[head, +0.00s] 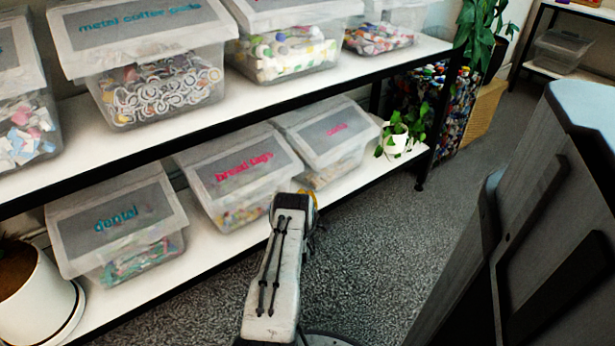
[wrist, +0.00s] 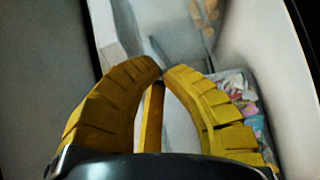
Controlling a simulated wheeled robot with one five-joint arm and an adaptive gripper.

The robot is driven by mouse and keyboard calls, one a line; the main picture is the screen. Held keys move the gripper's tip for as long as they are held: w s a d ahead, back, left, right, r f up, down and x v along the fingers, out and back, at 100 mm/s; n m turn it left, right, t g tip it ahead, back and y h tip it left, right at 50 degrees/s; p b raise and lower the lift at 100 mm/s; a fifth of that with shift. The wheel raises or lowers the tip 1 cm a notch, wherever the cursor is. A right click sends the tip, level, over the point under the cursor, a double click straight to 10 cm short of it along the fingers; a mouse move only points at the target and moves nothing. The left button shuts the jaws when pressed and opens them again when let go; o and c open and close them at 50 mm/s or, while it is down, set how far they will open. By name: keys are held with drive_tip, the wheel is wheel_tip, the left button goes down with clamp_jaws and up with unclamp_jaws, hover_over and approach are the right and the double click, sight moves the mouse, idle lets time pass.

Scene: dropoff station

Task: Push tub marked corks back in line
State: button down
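The tub with a short pink label (head: 338,131), too small to read surely but likely corks, stands on the lower shelf, right of the bread tags tub (head: 240,177). Its lid is on. My gripper (head: 312,203) is low in front of these two tubs, mostly hidden behind my arm in the head view. In the wrist view the yellow fingers of my gripper (wrist: 163,70) meet at their tips with nothing between them. Pale brown round pieces show behind a clear tub wall (wrist: 203,22) above the fingertips. I cannot tell whether the fingers touch a tub.
The dental tub (head: 118,222) stands left on the lower shelf (head: 205,262). Several tubs fill the upper shelf (head: 250,90). A small potted plant (head: 397,140) stands at the lower shelf's right end. A black post (head: 432,150) is beside it. Grey carpet (head: 400,230) is clear.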

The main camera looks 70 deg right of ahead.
drive_tip(key=n, duration=0.1)
drive_tip(key=b, duration=0.7)
approach(308, 176)
drive_tip(key=shift+w+d+r, duration=0.2)
drive_tip(key=shift+d+r, duration=0.45)
drive_tip(key=shift+d, duration=0.25)
drive_tip(key=shift+w+d+r, duration=0.2)
drive_tip(key=shift+d+r, duration=0.45)
drive_tip(key=shift+d, duration=0.3)
drive_tip(key=shift+w+d+r, duration=0.2)
drive_tip(key=shift+d+r, duration=0.5)
drive_tip(key=shift+d, duration=0.2)
